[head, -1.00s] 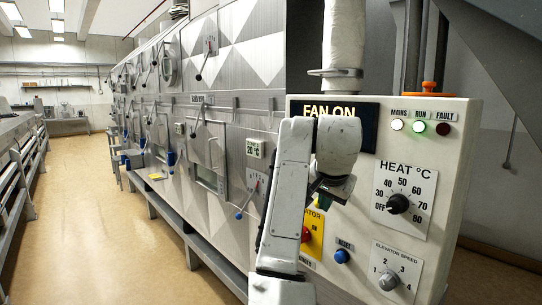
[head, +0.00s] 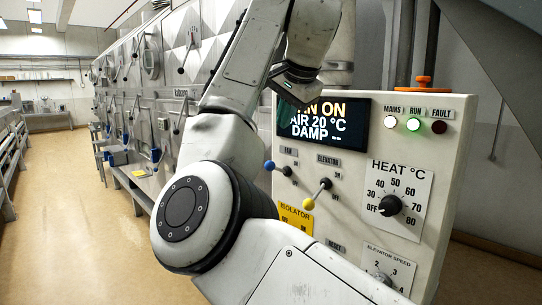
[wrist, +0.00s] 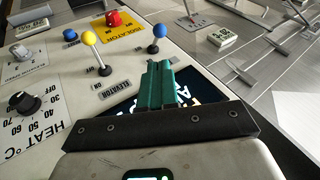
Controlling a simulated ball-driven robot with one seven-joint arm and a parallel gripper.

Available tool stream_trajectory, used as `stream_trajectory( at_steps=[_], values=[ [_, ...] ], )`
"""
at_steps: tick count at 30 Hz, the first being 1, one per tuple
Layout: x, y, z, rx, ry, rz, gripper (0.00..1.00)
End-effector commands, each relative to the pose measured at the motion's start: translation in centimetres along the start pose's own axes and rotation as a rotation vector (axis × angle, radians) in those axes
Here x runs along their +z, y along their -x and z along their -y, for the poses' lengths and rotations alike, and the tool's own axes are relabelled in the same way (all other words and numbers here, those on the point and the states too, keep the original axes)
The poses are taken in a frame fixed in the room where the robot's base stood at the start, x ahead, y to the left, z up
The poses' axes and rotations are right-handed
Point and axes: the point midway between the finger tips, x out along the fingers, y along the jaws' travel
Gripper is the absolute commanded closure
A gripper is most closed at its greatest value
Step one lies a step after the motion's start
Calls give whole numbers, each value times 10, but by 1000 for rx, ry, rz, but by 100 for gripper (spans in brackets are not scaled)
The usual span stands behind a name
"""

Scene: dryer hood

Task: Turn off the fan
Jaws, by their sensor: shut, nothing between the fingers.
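The fan lever (head: 269,166) has a blue ball and sits under the FAN label on the cream control panel (head: 455,150); its ball points to the left. The display (head: 325,128) shows FAN ON in yellow, partly covered by my arm, with AIR 20 °C and DAMP below. My gripper (head: 296,93) is in front of the display's upper left part, above the levers. In the wrist view my gripper's teal fingers (wrist: 159,84) are together and empty. The blue ball of the fan lever (wrist: 159,31) is just beyond the fingertips, apart from them.
The yellow-ball elevator lever (head: 309,204) is right of the fan lever. The yellow isolator plate (head: 295,216) is below, with its red knob (wrist: 113,18) in the wrist view. The heat dial (head: 391,205) is at right. The floor (head: 85,235) at left is clear.

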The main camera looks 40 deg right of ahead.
Motion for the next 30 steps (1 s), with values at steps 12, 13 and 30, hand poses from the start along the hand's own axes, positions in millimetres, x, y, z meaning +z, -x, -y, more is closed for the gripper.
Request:
stream_trajectory(
  at_steps=[12, 13, 30],
  values=[
    [0, -29, 0, 3, 2, 2, 100],
    [0, -34, 0, 3, 2, 2, 100],
    [0, -130, 0, 2, 1, 0, 100]
  ],
)
